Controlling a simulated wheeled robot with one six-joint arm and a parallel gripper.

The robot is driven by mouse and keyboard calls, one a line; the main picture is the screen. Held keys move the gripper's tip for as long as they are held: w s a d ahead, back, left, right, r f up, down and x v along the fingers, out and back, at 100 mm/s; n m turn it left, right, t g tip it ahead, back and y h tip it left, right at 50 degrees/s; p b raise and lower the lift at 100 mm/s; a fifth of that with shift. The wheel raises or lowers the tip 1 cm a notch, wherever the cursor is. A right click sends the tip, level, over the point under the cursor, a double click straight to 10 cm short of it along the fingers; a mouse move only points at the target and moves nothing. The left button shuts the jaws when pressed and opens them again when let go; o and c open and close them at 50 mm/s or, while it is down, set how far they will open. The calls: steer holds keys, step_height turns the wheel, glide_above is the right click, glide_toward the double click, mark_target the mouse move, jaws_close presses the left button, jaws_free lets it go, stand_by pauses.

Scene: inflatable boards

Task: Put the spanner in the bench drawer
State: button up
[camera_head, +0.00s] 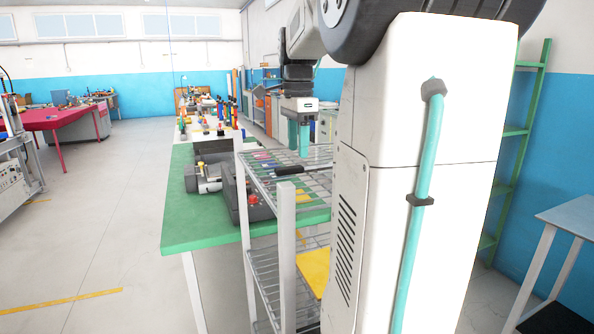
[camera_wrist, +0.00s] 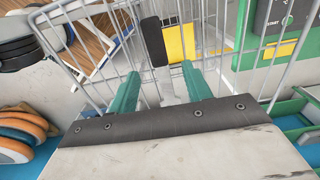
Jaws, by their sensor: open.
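My gripper (camera_head: 301,136) has teal fingers pointing down above a wire rack (camera_head: 285,189). In the wrist view its two fingers (camera_wrist: 162,76) are apart with nothing held between them. I cannot pick out a spanner with certainty in either view. A dark bar-like piece (camera_head: 289,170) lies at the rack's top edge; a black piece (camera_wrist: 153,42) shows ahead of the fingers in the wrist view. A green-topped bench (camera_head: 205,232) stands beside the rack. No bench drawer can be made out.
A yellow panel (camera_head: 313,270) lies on a lower rack shelf. Grey machines (camera_head: 249,200) with red knobs sit on the bench by the rack. A blue-topped table (camera_head: 572,216) stands at the right.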

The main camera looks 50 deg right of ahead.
mark_target(299, 166)
step_height(299, 166, down, 4)
steer(key=shift+s+f, duration=0.1)
steer(key=shift+f, duration=0.1)
jaws_close()
steer(key=shift+r, duration=0.1)
